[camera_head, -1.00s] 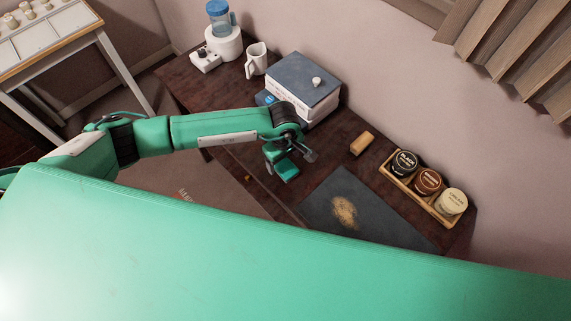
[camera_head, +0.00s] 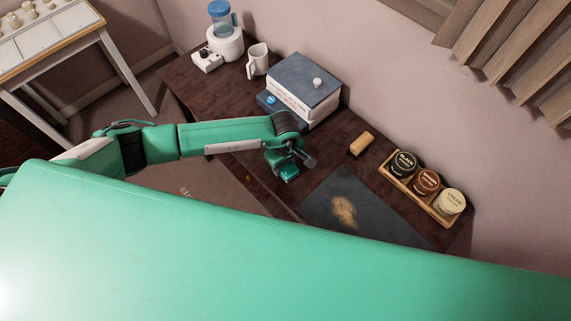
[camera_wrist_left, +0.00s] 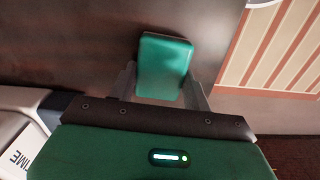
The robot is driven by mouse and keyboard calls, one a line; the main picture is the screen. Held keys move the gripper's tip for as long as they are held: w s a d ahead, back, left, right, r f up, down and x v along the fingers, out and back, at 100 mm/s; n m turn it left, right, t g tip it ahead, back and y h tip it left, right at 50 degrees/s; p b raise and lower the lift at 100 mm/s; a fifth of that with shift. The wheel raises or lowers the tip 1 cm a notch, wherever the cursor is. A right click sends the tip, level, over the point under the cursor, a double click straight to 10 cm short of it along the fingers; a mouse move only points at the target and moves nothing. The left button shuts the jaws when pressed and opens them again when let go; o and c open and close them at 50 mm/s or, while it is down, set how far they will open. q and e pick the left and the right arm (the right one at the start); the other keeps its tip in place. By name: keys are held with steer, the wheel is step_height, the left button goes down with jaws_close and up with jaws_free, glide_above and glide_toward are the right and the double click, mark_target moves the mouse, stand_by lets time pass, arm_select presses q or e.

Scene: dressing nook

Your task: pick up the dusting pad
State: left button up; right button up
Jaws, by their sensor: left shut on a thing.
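The dusting pad (camera_wrist_left: 164,66) is a green block. In the left wrist view it sits between the two grey fingers of my left gripper (camera_wrist_left: 162,90), which is shut on it. In the head view the pad (camera_head: 289,172) shows as a small green piece under my left gripper (camera_head: 285,166), partly hidden by the wrist. It is at the front edge of the dark wooden table (camera_head: 235,125), left of the dark mat. I cannot tell whether it touches the tabletop. My right gripper is not in view.
The dark mat (camera_head: 375,210) bears a patch of tan powder (camera_head: 344,211). A tan block (camera_head: 362,144) lies behind it. A wooden tray (camera_head: 413,196) of jars stands to the right. Boxes (camera_head: 303,88), a white mug (camera_head: 257,60) and a blue-lidded appliance (camera_head: 224,42) stand at the back left.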

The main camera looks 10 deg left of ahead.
arm_select(q)
steer(key=shift+r, duration=0.1)
step_height(320, 180, up, 20)
steer(key=b, duration=0.5)
